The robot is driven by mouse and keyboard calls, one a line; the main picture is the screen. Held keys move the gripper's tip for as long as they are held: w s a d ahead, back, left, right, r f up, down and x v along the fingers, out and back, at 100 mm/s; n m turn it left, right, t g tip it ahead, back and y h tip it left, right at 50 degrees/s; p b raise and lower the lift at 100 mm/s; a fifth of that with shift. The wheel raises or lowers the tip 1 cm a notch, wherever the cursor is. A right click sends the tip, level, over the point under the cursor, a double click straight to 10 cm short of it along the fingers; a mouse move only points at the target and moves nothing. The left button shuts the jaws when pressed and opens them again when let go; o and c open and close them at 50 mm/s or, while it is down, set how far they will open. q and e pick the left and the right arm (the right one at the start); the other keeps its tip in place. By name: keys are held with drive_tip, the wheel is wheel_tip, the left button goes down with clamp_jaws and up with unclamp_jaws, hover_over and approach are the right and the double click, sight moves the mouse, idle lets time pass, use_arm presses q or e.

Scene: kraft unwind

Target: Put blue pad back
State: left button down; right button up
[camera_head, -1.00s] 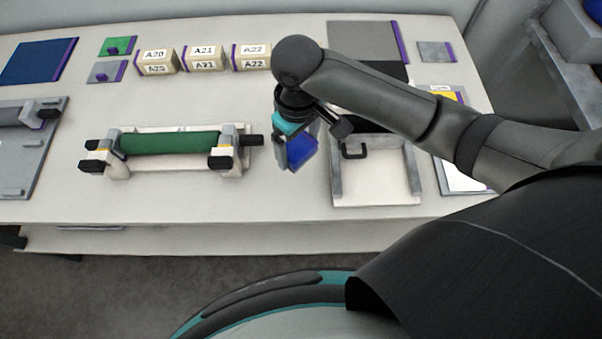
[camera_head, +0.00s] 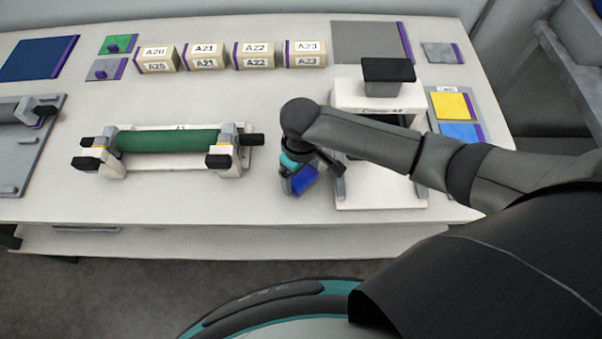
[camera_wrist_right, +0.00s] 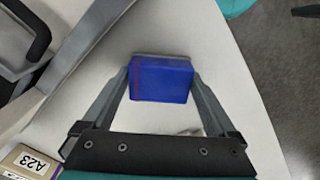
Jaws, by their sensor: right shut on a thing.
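My right gripper (camera_head: 300,182) is shut on a small dark blue block, seemingly the blue pad (camera_wrist_right: 160,80). In the right wrist view both fingers press on its sides. In the head view the blue pad (camera_head: 304,180) is partly hidden by my gripper, over the table just left of the white stand. A board (camera_head: 432,96) at the right bears a yellow square (camera_head: 453,106) and a lighter blue square (camera_head: 460,133). My left gripper is not in view.
The white stand (camera_head: 385,195) with a black top is right beside my gripper, partly behind my arm. A green roller (camera_head: 168,141) on a holder lies to the left. Labelled boxes (camera_head: 254,55) line the back. The table front between roller and stand is clear.

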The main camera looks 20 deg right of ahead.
sight(301, 176)
drive_tip(key=shift+f, duration=0.1)
drive_tip(key=o, duration=0.9)
drive_tip(key=shift+o, duration=0.2)
wheel_tip(301, 176, up, 12)
drive_tip(key=p, duration=0.3)
drive_tip(key=shift+s, duration=0.1)
